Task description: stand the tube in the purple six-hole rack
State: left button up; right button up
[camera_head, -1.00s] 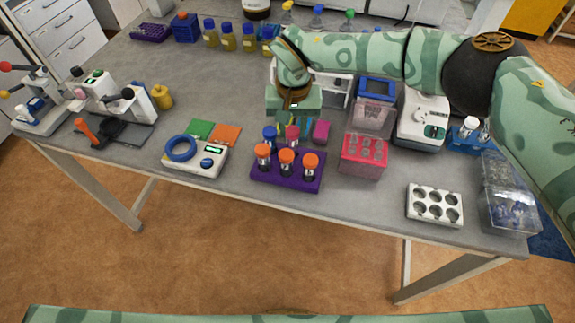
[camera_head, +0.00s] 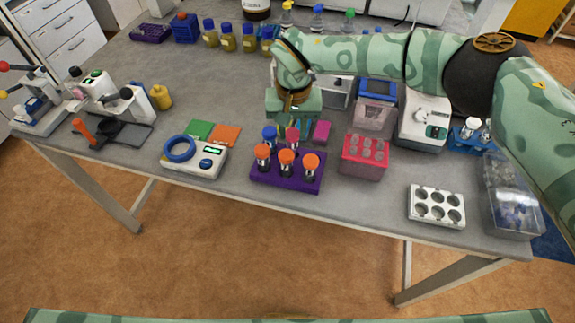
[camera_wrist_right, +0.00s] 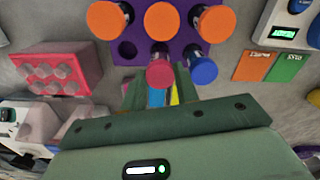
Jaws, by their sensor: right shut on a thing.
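The purple six-hole rack (camera_head: 259,182) stands near the front edge of the bench. Three orange-capped tubes (camera_head: 286,157) fill its front row, and a blue-capped tube (camera_head: 270,132) stands in its back row. My right gripper (camera_head: 292,127) is shut on a red-capped tube (camera_head: 293,135) at the middle of the back row. In the right wrist view the red cap (camera_wrist_right: 160,74) shows beside the blue cap (camera_wrist_right: 203,71), with an empty hole (camera_wrist_right: 126,50) on its other side. The tube's lower end is hidden, so I cannot tell how deep it sits. My left gripper is not in view.
A pink rack (camera_head: 362,170) stands right of the purple rack, and a white six-hole block (camera_head: 437,222) is further right. A white device with a blue ring (camera_head: 206,163) and green and orange cards (camera_head: 225,134) lie left. Bare bench lies between the pink rack and white block.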

jog(key=shift+f+b, duration=0.35)
jog(key=shift+b, duration=0.05)
jog(key=o, duration=0.9)
jog(key=shift+r, duration=0.1)
notch_tip(320, 180, up, 16)
jog(key=shift+r+p, duration=0.1)
jog(key=shift+p, duration=0.4)
